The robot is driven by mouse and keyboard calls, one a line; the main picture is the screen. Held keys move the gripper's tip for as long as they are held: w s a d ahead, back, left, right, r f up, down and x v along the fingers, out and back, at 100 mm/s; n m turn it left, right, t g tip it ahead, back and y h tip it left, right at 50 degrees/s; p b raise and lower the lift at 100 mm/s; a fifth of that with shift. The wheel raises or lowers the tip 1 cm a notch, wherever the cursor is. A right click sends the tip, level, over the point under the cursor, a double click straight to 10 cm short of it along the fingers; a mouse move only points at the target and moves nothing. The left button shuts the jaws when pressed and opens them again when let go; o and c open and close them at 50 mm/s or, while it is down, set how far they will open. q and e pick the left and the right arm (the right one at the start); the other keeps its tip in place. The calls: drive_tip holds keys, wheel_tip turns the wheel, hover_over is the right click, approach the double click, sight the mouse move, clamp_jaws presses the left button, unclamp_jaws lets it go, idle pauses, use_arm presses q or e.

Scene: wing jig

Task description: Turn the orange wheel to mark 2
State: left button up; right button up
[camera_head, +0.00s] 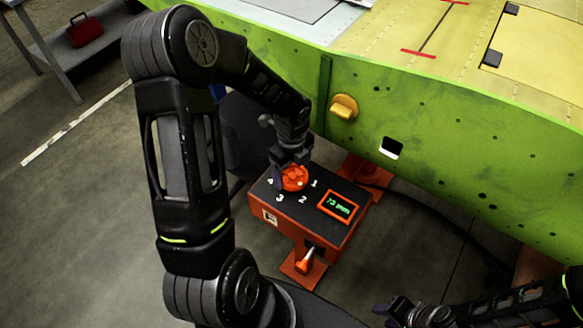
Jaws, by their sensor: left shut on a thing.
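The orange wheel (295,179) sits on the dark top of an orange control box (306,226). White numbers 1, 2, 3 and 4 stand around it; mark 2 (303,200) is on its lower right side. A small pale spot shows on the wheel's lower right part, between marks 1 and 2. My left gripper (291,166) comes down from above and is shut on the wheel, hiding its far side. My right gripper (386,315) is low at the bottom edge, away from the box; its finger gap is unclear.
A small display (339,208) with green characters is on the box, right of the wheel. The green wing panel (430,130) with a yellow knob (344,107) rises close behind. A dark cable runs on the floor at right. Open floor lies left.

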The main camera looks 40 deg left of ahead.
sight(292, 173)
use_arm(q)
drive_tip(key=shift+m, duration=0.6)
drive_tip(key=o, duration=1.4)
drive_tip(key=shift+r, duration=0.1)
wheel_tip(292, 173, up, 8)
drive_tip(key=shift+f+p, duration=0.15)
drive_tip(key=shift+p, duration=0.15)
